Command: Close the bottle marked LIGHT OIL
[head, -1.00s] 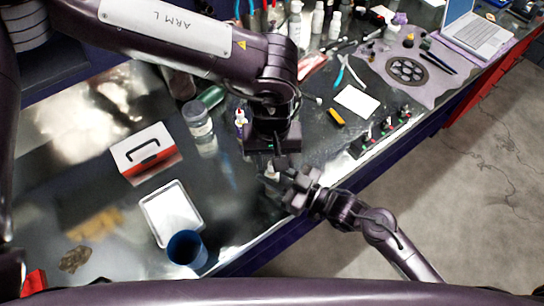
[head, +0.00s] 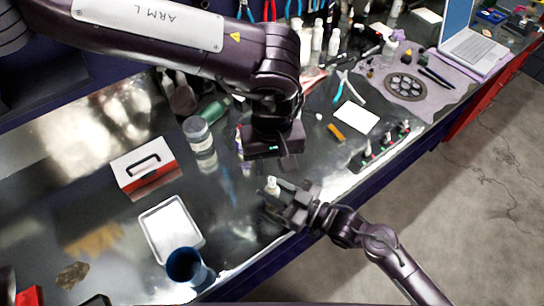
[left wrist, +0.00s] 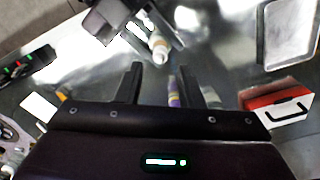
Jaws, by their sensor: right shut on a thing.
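A small white bottle (head: 272,185) is held upright in my right gripper (head: 275,202), which is shut on it at the front of the bench. The left wrist view shows this bottle (left wrist: 160,48) at the top, its light tip towards me; I cannot read its label or tell whether a cap is on. My left gripper (head: 275,162) points down just behind and above it, apart from it. In the left wrist view its fingers (left wrist: 161,88) are spread with nothing gripped. A small purple-and-yellow item (left wrist: 174,92) shows beyond the gap between them. I cannot make out a loose cap.
A large lidded jar (head: 199,135) stands left of my left gripper. A red-and-white box (head: 144,167), a white tray (head: 172,232) and a blue cup (head: 186,266) are farther left. A white card (head: 356,117) and a black rack (head: 385,146) lie right. Bare bench lies around my right gripper.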

